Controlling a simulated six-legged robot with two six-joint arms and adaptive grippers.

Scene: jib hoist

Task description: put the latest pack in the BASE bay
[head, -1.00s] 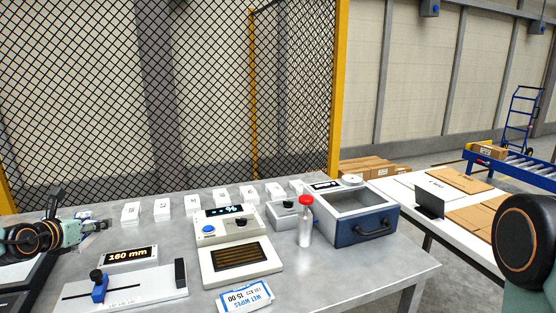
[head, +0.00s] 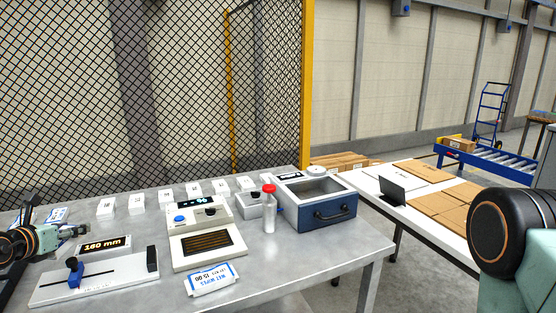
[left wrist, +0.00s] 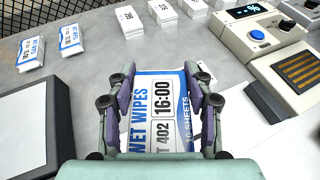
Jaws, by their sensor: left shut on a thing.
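My left gripper (left wrist: 160,110) is shut on a white and blue wet wipes pack (left wrist: 158,112) marked 16:00, gripped by its two sides. In the head view my left gripper (head: 78,232) is at the left, over the bench near the 160 mm display. Another wet wipes pack (head: 212,279), marked 15:00, lies flat at the bench's front edge. Two more blue and white packs (left wrist: 72,38) (left wrist: 31,55) lie at the back left in the left wrist view. No bay marked BASE can be read. My right gripper is out of view.
On the bench (head: 320,262) stand a slide gauge (head: 100,278), a tester with a dark grille (head: 208,246), a red-capped bottle (head: 269,212), a blue-fronted drawer box (head: 318,212) and a row of small white blocks (head: 165,194). A mesh fence (head: 90,100) stands behind.

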